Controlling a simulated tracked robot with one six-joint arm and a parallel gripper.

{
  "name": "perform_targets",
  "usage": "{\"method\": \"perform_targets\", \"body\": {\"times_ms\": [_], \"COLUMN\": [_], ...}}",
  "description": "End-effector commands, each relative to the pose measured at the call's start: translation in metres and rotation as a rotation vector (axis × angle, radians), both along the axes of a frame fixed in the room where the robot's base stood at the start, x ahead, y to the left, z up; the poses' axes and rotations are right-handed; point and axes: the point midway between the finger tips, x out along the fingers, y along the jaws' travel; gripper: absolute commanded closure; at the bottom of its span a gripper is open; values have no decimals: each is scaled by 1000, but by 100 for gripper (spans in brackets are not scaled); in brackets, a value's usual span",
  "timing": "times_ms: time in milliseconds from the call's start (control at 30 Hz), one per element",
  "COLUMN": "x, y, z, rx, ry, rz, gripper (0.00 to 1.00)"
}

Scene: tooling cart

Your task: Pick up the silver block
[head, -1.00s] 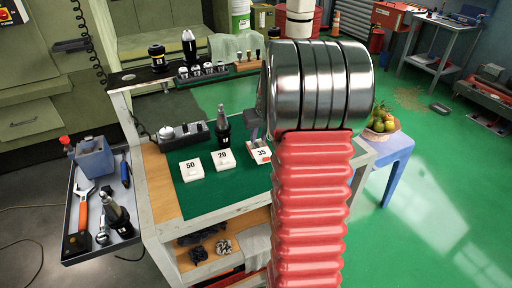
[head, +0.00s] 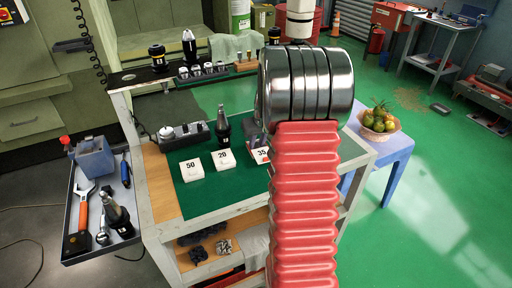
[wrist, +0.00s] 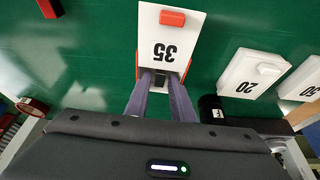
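My gripper (wrist: 161,80) reaches down at the near edge of the white card block marked 35 (wrist: 167,42), which has a red piece on it. Its two grey fingers stand apart, with a small grey piece (wrist: 160,82) showing between their tips. This may be the silver block; I cannot tell whether the fingers press on it. In the head view, my arm hides much of this spot. The block marked 35 (head: 262,154) shows just left of my arm, with grey finger parts over it.
White blocks marked 20 (head: 223,160) and 50 (head: 191,169) stand to the left on the green mat (head: 215,192). A black tool holder (head: 222,128) stands upright behind the block marked 20. A fruit bowl (head: 379,122) sits on a blue stool at the right.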

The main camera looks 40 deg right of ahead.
Motion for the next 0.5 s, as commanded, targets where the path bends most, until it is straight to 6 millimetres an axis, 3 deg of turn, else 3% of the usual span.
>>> {"method": "perform_targets", "body": {"times_ms": [367, 500], "x": [0, 0], "y": [0, 0], "z": [0, 0], "rx": [0, 0], "ry": [0, 0], "rz": [0, -1], "gripper": [78, 86]}}
